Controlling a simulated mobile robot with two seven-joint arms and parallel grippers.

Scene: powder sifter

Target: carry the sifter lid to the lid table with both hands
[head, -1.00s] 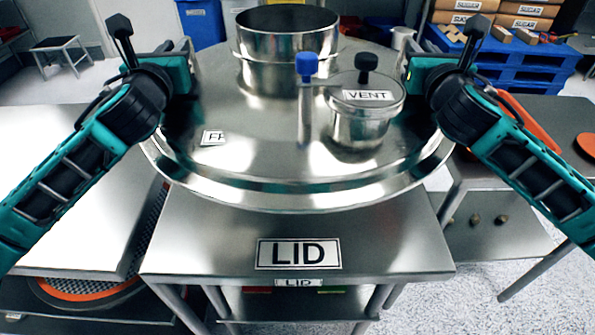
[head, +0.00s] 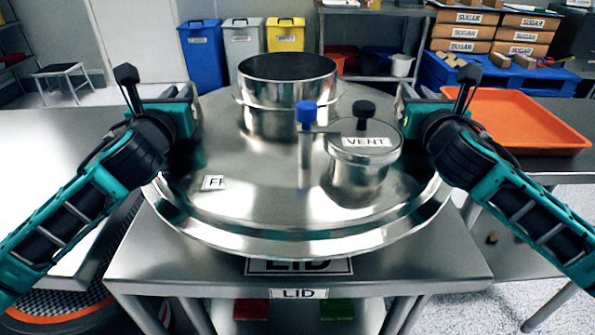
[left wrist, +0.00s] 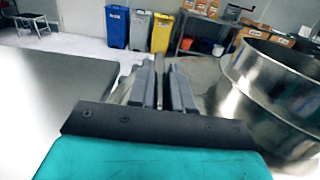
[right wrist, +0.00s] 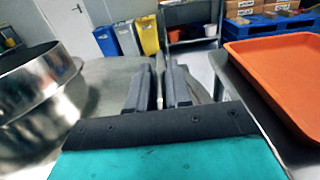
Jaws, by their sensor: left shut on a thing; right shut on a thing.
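The sifter lid (head: 260,205) is a wide round shiny steel cover with an open collar (head: 285,100), a blue-knobbed post and a small pot marked VENT (head: 366,160). It is level and over the lid table (head: 400,275), whose LID label is partly covered by the rim. I cannot tell whether the lid touches the table. My left gripper (head: 196,110) is shut on the lid's left side. My right gripper (head: 402,105) is shut on its right side. The wrist views show the left jaws (left wrist: 165,85) and right jaws (right wrist: 160,82) closed beside the collar.
A steel bench (head: 50,150) stands close at left. An orange tray (head: 520,120) lies on a table at right. Blue, grey and yellow bins (head: 203,60) and blue pallets (head: 490,75) with sugar boxes stand behind. Red and green items sit on the table's lower shelf.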

